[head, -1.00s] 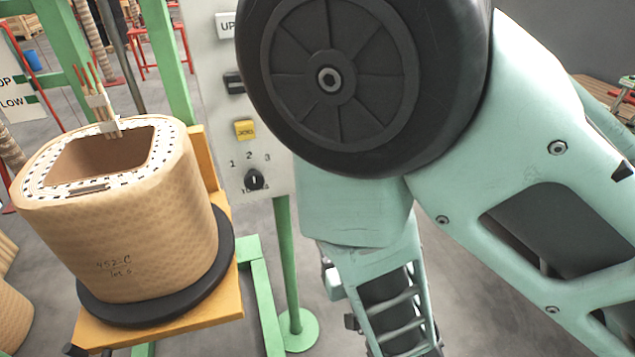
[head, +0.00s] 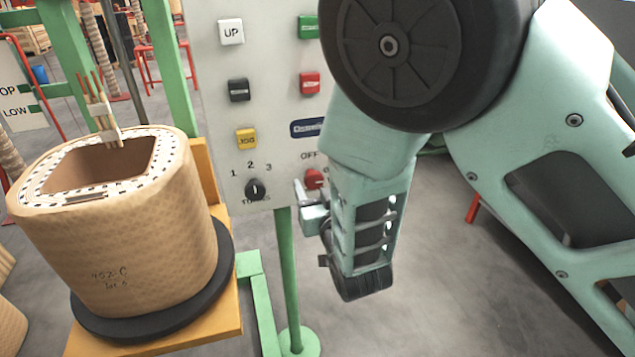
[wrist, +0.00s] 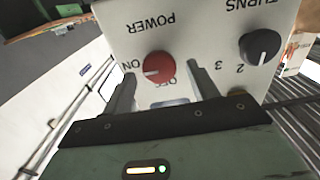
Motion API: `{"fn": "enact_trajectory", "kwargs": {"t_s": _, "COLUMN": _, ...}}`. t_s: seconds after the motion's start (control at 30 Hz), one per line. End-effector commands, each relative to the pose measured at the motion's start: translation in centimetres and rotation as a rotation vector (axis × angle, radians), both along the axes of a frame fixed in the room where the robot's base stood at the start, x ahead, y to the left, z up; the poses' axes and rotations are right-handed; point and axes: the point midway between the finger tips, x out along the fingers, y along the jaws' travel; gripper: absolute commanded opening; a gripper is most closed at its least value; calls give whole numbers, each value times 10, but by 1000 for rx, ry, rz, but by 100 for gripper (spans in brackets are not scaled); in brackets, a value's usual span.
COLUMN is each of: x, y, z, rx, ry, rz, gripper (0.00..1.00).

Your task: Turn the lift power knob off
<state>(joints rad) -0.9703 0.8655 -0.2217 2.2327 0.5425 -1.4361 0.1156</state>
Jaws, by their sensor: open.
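The red power knob (wrist: 158,66) sits on the pale control panel (wrist: 200,22), between the printed words ON and OFF, which appear upside down in the wrist view. A pale mark on the knob lies on its ON side. The knob also shows in the head view (head: 314,179), below the word OFF and partly hidden by my gripper. My gripper (wrist: 161,70) is open, with one finger on each side of the knob in the wrist view. I cannot tell whether the fingers reach around or touch it. In the head view my gripper (head: 303,194) is close in front of the panel.
The black turns knob (head: 255,189) is left of the power knob in the head view. Several push buttons, including a yellow one (head: 246,139), are above. A wrapped coil (head: 130,250) stands on an orange platform (head: 222,320) at left. Grey floor is clear below my gripper.

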Motion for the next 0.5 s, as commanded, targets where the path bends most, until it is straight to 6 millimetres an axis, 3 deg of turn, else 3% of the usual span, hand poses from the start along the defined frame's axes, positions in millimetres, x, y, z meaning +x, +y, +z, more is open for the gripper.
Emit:
{"fn": "enact_trajectory", "kwargs": {"t_s": 0.33, "x": 4, "y": 1, "z": 0, "rx": -1, "ry": 0, "rz": 1, "gripper": 59}}
{"fn": "enact_trajectory", "kwargs": {"t_s": 0.37, "x": 4, "y": 1, "z": 0, "rx": -1, "ry": 0, "rz": 0, "gripper": 53}}
{"fn": "enact_trajectory", "kwargs": {"t_s": 0.5, "x": 4, "y": 1, "z": 0, "rx": 0, "ry": 0, "rz": 0, "gripper": 15}}
